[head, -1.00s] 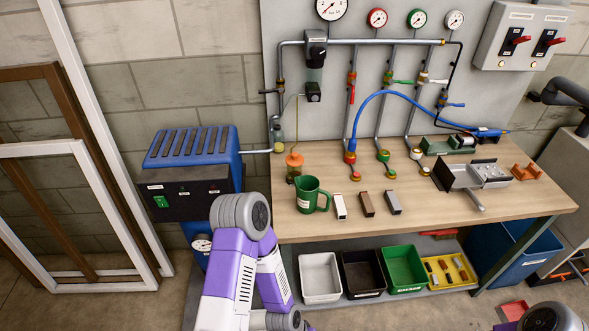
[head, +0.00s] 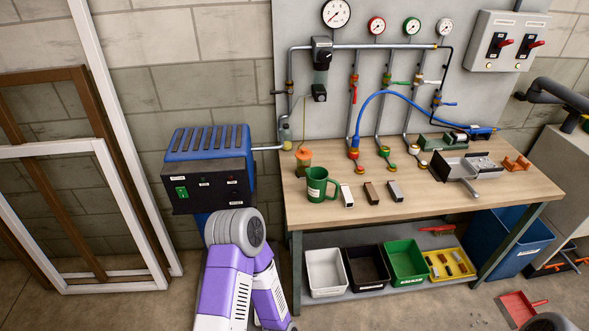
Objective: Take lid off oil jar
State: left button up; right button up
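The oil jar (head: 301,171) stands at the left end of the workbench, behind the green jug. Its orange lid (head: 303,154) sits on top of it. A thin line rises from near the lid toward the dark unit on the pipe above. My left arm comes up from the bottom, left of the bench front, and its elbow is well short of the jar. Neither of my grippers shows in this view. Only a bit of my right arm shows at the bottom right edge.
The green jug (head: 318,185) stands just in front of the jar. Several small blocks, such as a brown one (head: 371,193), lie to its right. A blue compressor (head: 209,167) stands left of the bench (head: 440,204). Bins, including a white one (head: 326,273), sit on the lower shelf. A red dustpan (head: 519,307) lies on the floor.

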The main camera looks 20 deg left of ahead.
aim_at(303, 153)
jog(key=u, duration=0.05)
jog(key=k, duration=0.65)
jog(key=z, duration=0.9)
jog(key=i, duration=0.75)
jog(key=u, duration=0.5)
jog(key=i, duration=0.7)
jog(key=u, duration=0.85)
